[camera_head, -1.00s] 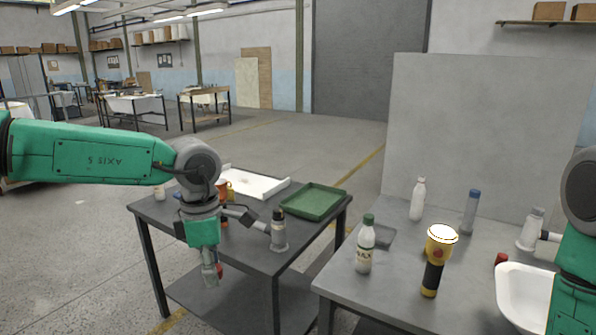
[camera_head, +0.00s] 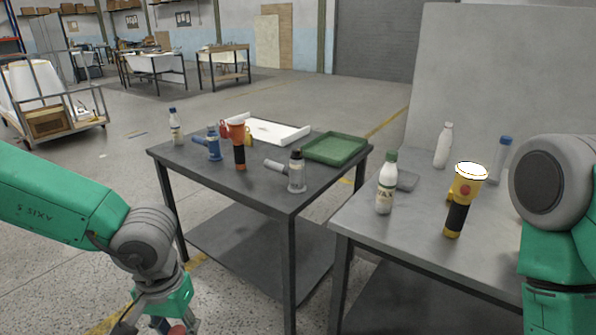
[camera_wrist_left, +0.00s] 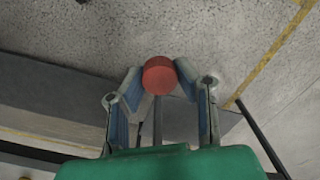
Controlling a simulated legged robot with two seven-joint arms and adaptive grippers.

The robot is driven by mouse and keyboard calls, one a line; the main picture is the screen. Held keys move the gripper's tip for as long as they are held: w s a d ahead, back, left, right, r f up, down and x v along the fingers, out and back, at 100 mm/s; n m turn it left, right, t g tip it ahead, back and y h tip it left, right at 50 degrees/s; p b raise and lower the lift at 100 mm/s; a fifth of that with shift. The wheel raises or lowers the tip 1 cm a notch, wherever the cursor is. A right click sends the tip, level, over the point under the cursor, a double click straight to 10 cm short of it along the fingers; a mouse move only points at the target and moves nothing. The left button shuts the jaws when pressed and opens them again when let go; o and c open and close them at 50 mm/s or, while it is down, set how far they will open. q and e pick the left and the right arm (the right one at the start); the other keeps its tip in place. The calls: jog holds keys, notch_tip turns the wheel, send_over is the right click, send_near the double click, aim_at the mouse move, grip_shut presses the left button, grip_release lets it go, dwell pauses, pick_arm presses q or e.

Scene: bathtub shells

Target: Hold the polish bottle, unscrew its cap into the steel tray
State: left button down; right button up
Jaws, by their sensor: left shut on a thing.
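My left gripper (camera_wrist_left: 159,80) is shut on a round red thing (camera_wrist_left: 159,76), held between its fingertips over the floor in the left wrist view; I cannot tell what it is. In the head view this gripper is low at the bottom edge, mostly cut off. A white bottle with a green cap and a label (camera_head: 386,186) stands upright on the right table. A flat grey tray-like thing (camera_head: 407,181) lies just behind it, partly hidden. I cannot tell for sure which bottle is the polish. My right arm comes in from the right; its gripper is out of view.
The right table (camera_head: 415,225) also holds a yellow-black flashlight (camera_head: 462,200), a white bottle (camera_head: 443,146) and a blue-capped bottle (camera_head: 498,160). The left table (camera_head: 262,192) holds a green tray (camera_head: 335,150), a white tray (camera_head: 277,131), an orange-black flashlight (camera_head: 239,150) and several bottles.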

pick_arm(q)
jog(key=shift+d+r, duration=0.1)
